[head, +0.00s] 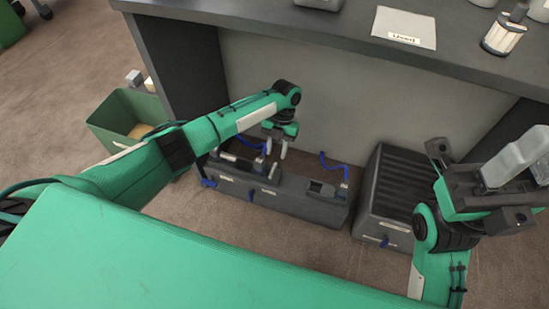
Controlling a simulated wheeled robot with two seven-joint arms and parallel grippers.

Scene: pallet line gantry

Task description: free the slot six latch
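A long dark grey case (290,203) stands on the floor against the counter. It has blue tabs on its front, a blue tab (209,183) at the left end and another blue tab (251,195) to its right. Blue straps, one (333,166) at the right, rise from its top. I cannot tell which part is the slot six latch; the small labels are unreadable. My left gripper (277,149) points down over the left half of the case, its pale fingers apart, with nothing seen between them. My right gripper (528,165) is raised at the right edge, partly cut off.
A ribbed dark box (384,217) with a blue tab stands right of the case. A green bin (109,132) stands at the left. Carpet is clear in front.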

